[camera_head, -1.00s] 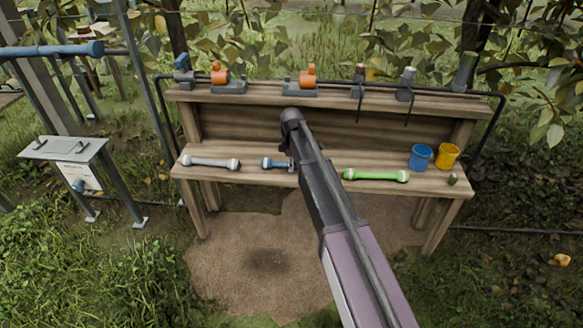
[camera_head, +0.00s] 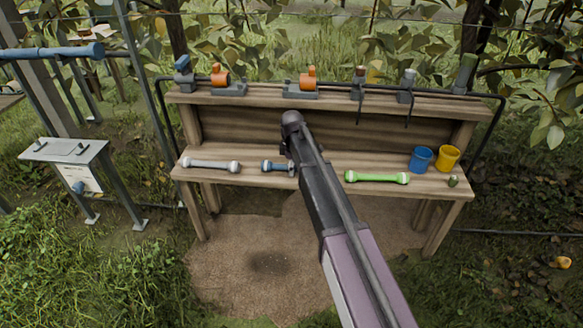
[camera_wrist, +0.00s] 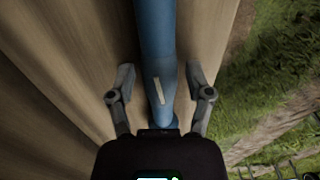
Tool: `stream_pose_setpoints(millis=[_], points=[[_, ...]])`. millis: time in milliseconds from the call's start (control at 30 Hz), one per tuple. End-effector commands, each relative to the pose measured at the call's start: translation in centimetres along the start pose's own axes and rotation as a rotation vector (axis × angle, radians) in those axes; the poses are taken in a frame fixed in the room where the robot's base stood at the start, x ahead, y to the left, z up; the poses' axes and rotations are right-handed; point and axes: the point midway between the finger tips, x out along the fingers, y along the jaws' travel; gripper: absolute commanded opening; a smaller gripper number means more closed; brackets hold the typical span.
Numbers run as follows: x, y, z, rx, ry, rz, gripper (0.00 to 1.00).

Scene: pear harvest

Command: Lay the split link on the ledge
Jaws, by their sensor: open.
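A blue link (camera_head: 279,166) lies on the lower board of the wooden bench (camera_head: 325,160), left of the middle, its right part hidden by my arm. In the wrist view the same blue link (camera_wrist: 155,40) runs lengthwise between the fingers and bears a pale strip. My gripper (camera_wrist: 160,78) is open, one finger on each side of the link, with gaps showing. A grey link (camera_head: 211,165) and a green link (camera_head: 377,177) lie on the same board. I cannot tell from the frames which link is split. The upper shelf (camera_head: 260,94) runs along the bench's back.
Orange-and-grey fixtures (camera_head: 303,84) and other small tools stand on the upper shelf. A blue cup (camera_head: 421,158) and a yellow cup (camera_head: 447,157) stand at the board's right. A grey stand (camera_head: 65,151) is at the left. Grass lies past the board's edge.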

Motion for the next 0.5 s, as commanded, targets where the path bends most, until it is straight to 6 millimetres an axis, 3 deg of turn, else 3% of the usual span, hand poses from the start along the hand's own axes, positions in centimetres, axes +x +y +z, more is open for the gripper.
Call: stream_pose_setpoints(millis=[500], points=[[-2.8,0.0,0.0,0.000,0.000,0.000,0.66]])
